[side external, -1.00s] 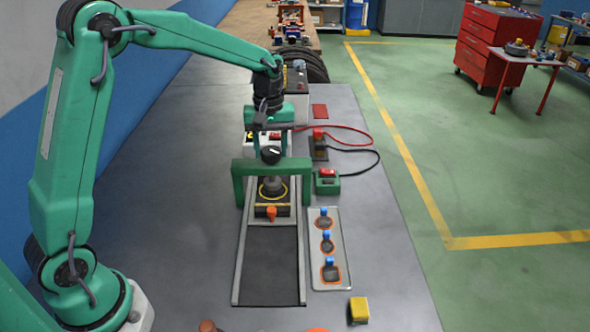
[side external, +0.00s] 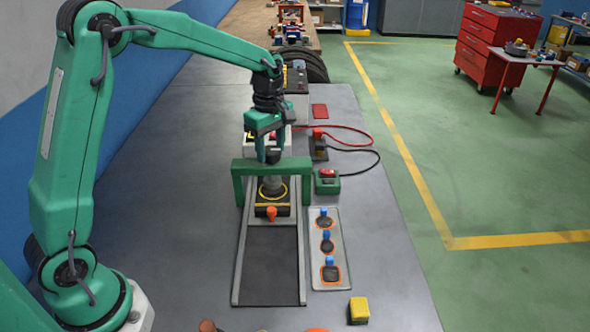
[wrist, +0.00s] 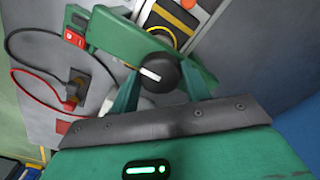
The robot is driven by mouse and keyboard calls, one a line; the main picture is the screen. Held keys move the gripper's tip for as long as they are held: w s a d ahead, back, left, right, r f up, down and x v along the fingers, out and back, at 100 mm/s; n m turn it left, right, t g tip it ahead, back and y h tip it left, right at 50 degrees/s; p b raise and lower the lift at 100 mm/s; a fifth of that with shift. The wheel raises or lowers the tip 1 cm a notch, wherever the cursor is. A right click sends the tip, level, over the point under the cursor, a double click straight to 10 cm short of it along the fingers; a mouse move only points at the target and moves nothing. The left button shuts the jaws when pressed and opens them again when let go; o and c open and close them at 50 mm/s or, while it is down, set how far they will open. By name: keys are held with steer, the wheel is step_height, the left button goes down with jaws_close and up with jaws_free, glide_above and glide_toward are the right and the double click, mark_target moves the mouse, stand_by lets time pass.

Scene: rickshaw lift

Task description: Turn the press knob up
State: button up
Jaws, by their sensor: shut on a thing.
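The press knob (wrist: 158,73) is a round black knob with a white pointer mark, on top of the green press frame (wrist: 110,38). The frame (side external: 243,168) stands as an arch across the grey track in the side view. My gripper (wrist: 157,90) is shut on the knob, with one green finger on each side of it in the wrist view. In the side view my gripper (side external: 268,150) comes down from above onto the frame's crossbar and mostly hides the knob.
A green box with a red switch (side external: 327,182) stands right of the frame. Red and black cables (side external: 350,150) loop behind it. A panel with several blue-topped parts (side external: 318,290) lies at the front right, near a yellow block (side external: 359,309). The table's left side is clear.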

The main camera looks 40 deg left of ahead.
mark_target(271, 149)
steer(key=shift+r, duration=0.1)
stand_by(0.3)
steer(key=o, duration=1)
steer(key=shift+r, duration=3.9)
steer(key=shift+s, duration=0.1)
